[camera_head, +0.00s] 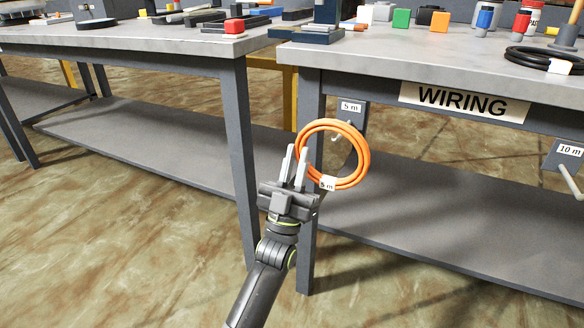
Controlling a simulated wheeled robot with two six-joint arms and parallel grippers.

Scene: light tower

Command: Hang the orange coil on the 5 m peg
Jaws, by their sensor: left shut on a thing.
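The orange coil (364,172), a ring with a white "5 m" tag (328,183), is held upright in front of the right table's leg. My left gripper (297,163) is shut on the coil's left side. The 5 m peg (338,135) sits below a plate labelled "5 m" (351,107) under the table edge. The peg's pale end shows inside the upper part of the ring's opening. I cannot tell whether the peg passes through the ring or is still behind it. My right gripper is not in view.
The table with the "WIRING" sign (464,102) has a lower shelf (440,222). A 10 m peg (570,182) is at the right. A black coil (540,59) lies on the tabletop. The left table (150,44) holds parts. The floor in front is clear.

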